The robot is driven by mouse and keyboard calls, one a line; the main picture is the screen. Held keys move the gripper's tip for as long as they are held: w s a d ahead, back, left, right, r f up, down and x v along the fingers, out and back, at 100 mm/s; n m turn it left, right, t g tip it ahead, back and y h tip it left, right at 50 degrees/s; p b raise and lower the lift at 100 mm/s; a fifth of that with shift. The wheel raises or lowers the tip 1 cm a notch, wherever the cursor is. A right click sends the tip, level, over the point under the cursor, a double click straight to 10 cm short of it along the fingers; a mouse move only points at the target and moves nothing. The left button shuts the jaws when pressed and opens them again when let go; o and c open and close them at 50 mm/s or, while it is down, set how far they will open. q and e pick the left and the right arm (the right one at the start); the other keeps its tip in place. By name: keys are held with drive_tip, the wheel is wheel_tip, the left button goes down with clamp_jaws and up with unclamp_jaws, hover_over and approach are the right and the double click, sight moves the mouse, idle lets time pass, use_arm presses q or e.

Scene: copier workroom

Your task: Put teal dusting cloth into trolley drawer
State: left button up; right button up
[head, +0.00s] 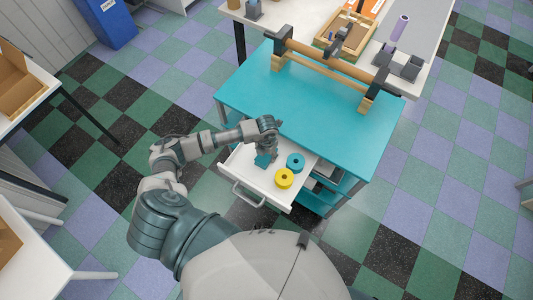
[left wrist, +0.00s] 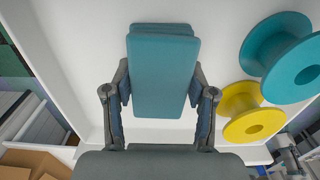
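The teal dusting cloth (head: 262,161) is a small folded block inside the outline of the open white trolley drawer (head: 239,164). In the left wrist view the cloth (left wrist: 163,75) sits between the two fingers of my left gripper (left wrist: 161,95), which press on its sides. In the head view my left gripper (head: 266,152) points down over the drawer's back left part. I cannot tell whether the cloth touches the drawer floor. My right gripper is not in view.
A teal spool (head: 295,162) and a yellow spool (head: 284,179) lie in the drawer, right of the cloth. The teal trolley top (head: 300,110) carries a wooden roller rack (head: 330,67) at its back. Bare drawer floor shows left of the cloth.

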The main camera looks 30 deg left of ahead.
use_arm(q)
drive_tip(key=o, duration=0.4)
drive_tip(key=shift+d, duration=0.1)
wheel_tip(320, 180, up, 12)
drive_tip(key=shift+r, duration=0.1)
idle(0.7)
